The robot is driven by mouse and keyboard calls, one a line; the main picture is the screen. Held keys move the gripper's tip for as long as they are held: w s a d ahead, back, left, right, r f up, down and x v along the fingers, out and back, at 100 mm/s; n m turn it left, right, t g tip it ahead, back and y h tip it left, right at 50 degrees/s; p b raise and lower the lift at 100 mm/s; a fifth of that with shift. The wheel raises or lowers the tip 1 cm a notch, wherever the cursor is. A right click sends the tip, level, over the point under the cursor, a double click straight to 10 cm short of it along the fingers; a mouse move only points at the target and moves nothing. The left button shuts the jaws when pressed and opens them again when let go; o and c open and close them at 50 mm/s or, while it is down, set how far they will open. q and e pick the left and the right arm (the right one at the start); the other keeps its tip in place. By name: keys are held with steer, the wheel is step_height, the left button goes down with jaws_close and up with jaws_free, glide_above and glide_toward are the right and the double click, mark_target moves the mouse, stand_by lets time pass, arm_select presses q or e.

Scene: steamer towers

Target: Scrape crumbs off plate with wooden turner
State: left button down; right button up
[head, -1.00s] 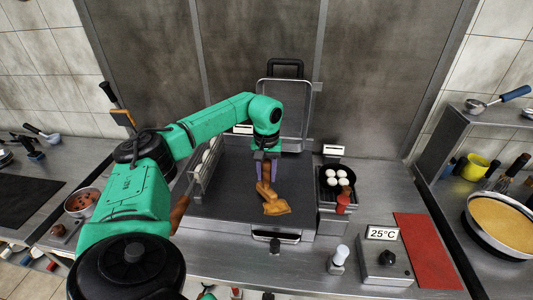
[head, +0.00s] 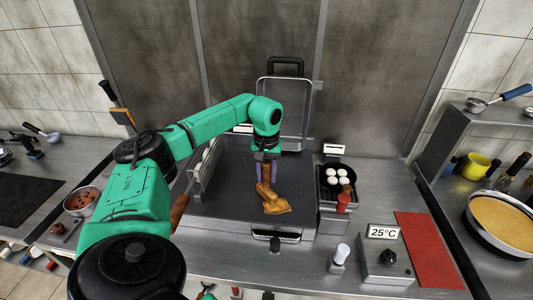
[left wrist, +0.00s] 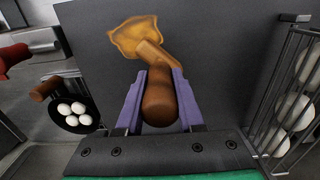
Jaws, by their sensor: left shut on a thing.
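My left gripper (head: 265,172) is shut on the brown handle of a wooden turner (head: 277,205), over the dark flat plate (head: 220,195). In the left wrist view the purple fingers (left wrist: 158,100) clasp the rounded handle (left wrist: 158,98) on both sides. The turner's tan, broad head (left wrist: 138,36) points away from the gripper and is at or just above the plate's surface; I cannot tell if it touches. No crumbs can be made out on the plate. My right gripper is not in view.
A control box with a 25°C display (head: 383,232) and a red mat (head: 428,250) lie further right.

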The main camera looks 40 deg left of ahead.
arm_select(q)
steer(key=shift+s+d+r+p, duration=0.1)
steer(key=shift+d+p, duration=0.15)
steer(key=shift+d, duration=0.5)
steer(key=shift+s+d+r+p, duration=0.1)
steer(key=shift+d+p, duration=0.15)
steer(key=shift+d, duration=0.6)
steer(key=shift+s+d+f, duration=0.1)
steer(key=shift+d, duration=0.7)
steer(key=shift+s+d+f, duration=0.1)
steer(key=shift+d, duration=0.65)
steer(key=d, duration=0.3)
steer(key=shift+s+f+p, duration=0.1)
steer(key=shift+s+p, duration=0.2)
steer(key=shift+s, duration=0.05)
